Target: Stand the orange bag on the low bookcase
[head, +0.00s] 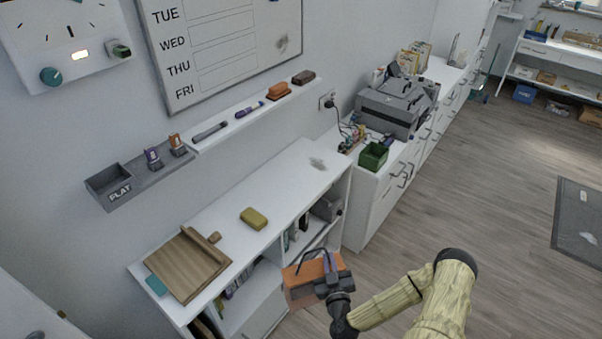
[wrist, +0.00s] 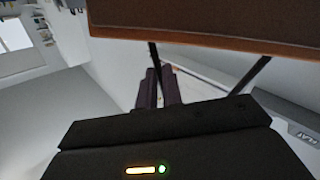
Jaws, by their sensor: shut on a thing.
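An orange bag (head: 311,270) hangs from my gripper (head: 329,262) in the head view, in front of the low bookcase. Its brown-orange edge (wrist: 210,42) spans the top of the wrist view. My gripper is shut on the bag, seemingly by its dark handle, whose straps (wrist: 258,75) show in the wrist view. The exact grip is partly hidden. The low white bookcase (head: 280,190) stands along the wall. The bag is apart from its top, over the front side near the shelves.
On the bookcase top lie a wooden board (head: 188,264) with a roller-like piece at the left and a yellow sponge (head: 254,218) in the middle. The top right of the sponge is clear except for a grey smudge. A wall ledge (head: 240,115) runs above.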

